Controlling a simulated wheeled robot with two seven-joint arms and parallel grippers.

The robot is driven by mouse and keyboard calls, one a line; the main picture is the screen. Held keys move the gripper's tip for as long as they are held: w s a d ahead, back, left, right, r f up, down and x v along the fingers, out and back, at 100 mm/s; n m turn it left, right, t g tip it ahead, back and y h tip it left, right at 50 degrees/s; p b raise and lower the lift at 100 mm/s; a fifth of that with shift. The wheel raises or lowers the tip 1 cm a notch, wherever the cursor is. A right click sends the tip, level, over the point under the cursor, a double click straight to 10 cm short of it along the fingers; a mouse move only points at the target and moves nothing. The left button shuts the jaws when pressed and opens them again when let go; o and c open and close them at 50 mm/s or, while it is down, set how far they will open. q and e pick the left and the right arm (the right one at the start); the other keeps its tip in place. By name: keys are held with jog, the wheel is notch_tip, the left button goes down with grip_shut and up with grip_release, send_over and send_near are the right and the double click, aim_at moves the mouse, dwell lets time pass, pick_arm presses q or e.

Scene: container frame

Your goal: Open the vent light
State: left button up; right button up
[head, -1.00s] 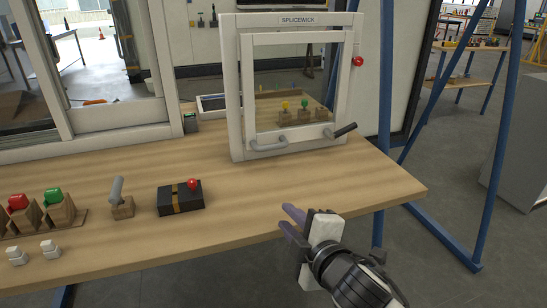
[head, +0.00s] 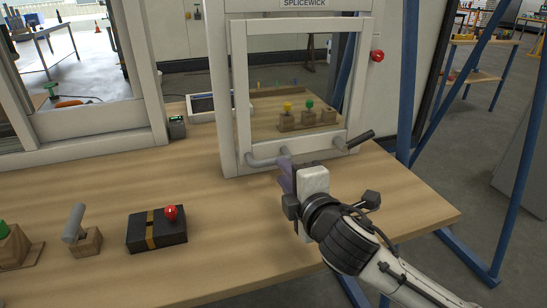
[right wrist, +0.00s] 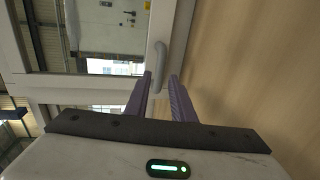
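A white-framed window unit (head: 229,110) labelled SPLICEWICK stands on the wooden bench, with an inner glazed sash (head: 241,90) that looks closed in its frame. A grey curved handle (head: 268,161) is at the sash's lower left, and a black-gripped lever (head: 358,139) at its lower right. My right gripper (head: 284,170) is at the right end of the grey handle. In the right wrist view, the open purple fingers (right wrist: 160,80) point at the grey handle (right wrist: 161,60), which shows between their tips. I cannot tell whether they touch it. My left gripper is not in view.
On the bench (head: 300,235) stand a black box with a red knob (head: 157,230), a grey lever on a wooden block (head: 80,232) and a green knob block. A red button (head: 377,56) is on the unit's right side. A blue post (head: 409,80) stands to the right.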

aim_at(273, 158)
jog(key=b+x, duration=0.1)
jog(key=x, duration=0.7)
jog(key=shift+c, duration=0.4)
grip_shut()
